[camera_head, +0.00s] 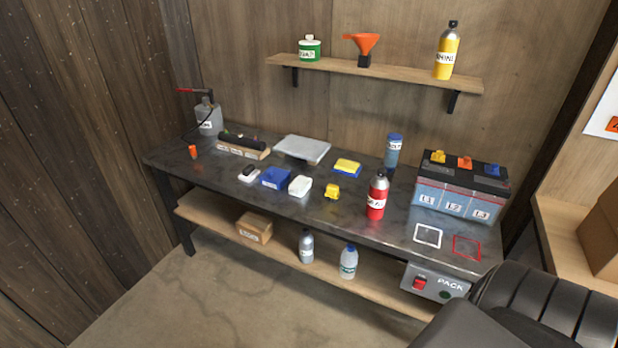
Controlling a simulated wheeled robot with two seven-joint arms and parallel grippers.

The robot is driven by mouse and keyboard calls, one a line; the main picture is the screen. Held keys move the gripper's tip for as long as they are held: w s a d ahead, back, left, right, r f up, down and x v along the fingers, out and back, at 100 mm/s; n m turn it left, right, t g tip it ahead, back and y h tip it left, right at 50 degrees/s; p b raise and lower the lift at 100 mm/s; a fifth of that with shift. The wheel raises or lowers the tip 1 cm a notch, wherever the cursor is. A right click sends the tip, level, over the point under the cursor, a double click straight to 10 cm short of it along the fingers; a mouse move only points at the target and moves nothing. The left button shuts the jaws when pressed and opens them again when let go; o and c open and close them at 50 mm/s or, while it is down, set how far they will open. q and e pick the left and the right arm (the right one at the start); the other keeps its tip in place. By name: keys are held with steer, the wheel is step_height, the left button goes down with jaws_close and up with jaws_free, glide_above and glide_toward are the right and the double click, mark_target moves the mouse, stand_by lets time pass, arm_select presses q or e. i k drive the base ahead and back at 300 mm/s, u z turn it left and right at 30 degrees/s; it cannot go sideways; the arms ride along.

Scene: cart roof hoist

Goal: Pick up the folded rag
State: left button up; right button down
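A blue, blocky item (276,178) that looks like a folded rag lies on the dark workbench (220,168), left of the middle. It is small in this view, so I cannot be sure that it is cloth. A white rounded box (300,186) sits close at its right, and a small white-and-black item (248,174) at its left. A yellow pad on a blue base (347,167) lies farther right. Neither of my grippers shows in the head view.
A red bottle (376,197), a blue-capped container (394,150) and a battery block (461,188) stand at the right. A grey flat plate (303,149) lies behind. A wall shelf (400,77) hangs above.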

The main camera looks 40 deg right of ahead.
mark_target(301, 184)
steer(key=z, duration=0.6)
steer(key=i, duration=0.75)
steer(key=z, duration=1.25)
steer(key=i, duration=0.35)
steer(key=z, duration=0.35)
